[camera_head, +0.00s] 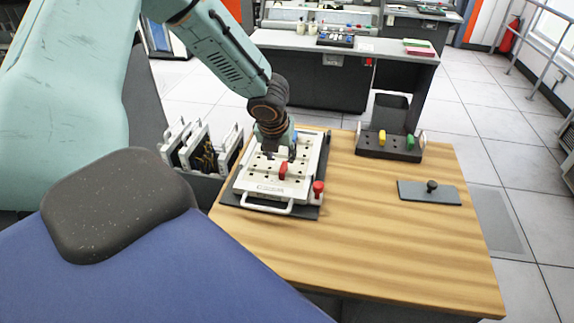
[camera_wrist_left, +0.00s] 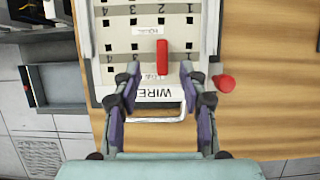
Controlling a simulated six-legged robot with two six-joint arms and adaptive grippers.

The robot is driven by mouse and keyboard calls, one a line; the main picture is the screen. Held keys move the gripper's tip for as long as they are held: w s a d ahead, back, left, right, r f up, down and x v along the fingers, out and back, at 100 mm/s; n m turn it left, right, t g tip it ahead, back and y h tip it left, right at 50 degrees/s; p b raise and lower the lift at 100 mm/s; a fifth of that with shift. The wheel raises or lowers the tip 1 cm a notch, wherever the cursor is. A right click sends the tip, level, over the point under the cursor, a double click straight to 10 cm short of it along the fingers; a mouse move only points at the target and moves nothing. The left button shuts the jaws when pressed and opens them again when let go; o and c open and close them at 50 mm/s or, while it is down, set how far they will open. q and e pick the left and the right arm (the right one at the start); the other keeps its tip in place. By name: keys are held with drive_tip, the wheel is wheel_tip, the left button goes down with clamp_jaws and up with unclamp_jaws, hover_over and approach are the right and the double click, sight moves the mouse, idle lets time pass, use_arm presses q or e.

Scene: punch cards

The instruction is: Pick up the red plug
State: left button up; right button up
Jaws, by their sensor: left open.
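The red plug (camera_head: 283,171) stands on a white punch card (camera_head: 264,190) with rows of square holes and a front handle. In the left wrist view the red plug (camera_wrist_left: 162,57) is a long red bar near the card's printed lettering. My left gripper (camera_head: 280,154) is open above the card, close to the plug. In that wrist view its fingertips (camera_wrist_left: 158,76) lie on either side of the plug's line, apart from it; the height gap is hard to tell. My right gripper is not in view.
A red round knob (camera_head: 318,188) sits at the card's right edge, on the dark frame. A rack with several cards (camera_head: 200,150) is to the left. A dark holder (camera_head: 388,152) carries yellow and green plugs. A grey plate (camera_head: 430,195) lies right. The front wooden table (camera_head: 370,245) is clear.

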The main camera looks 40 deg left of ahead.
sight(283, 168)
use_arm(q)
drive_tip(key=shift+w+a+f, duration=0.1)
drive_tip(key=shift+w+f, duration=0.05)
drive_tip(key=shift+f, duration=0.55)
drive_tip(key=x, duration=0.1)
drive_tip(key=b+x, duration=0.1)
drive_tip(key=x, duration=0.2)
drive_tip(key=shift+d+f+b, duration=0.2)
drive_tip(key=shift+f+b, duration=0.1)
drive_tip(key=shift+f, duration=0.35)
drive_tip(key=shift+r, duration=0.2)
drive_tip(key=shift+c, duration=1.1)
drive_tip(key=shift+f, duration=0.1)
drive_tip(key=c, duration=0.4)
clamp_jaws()
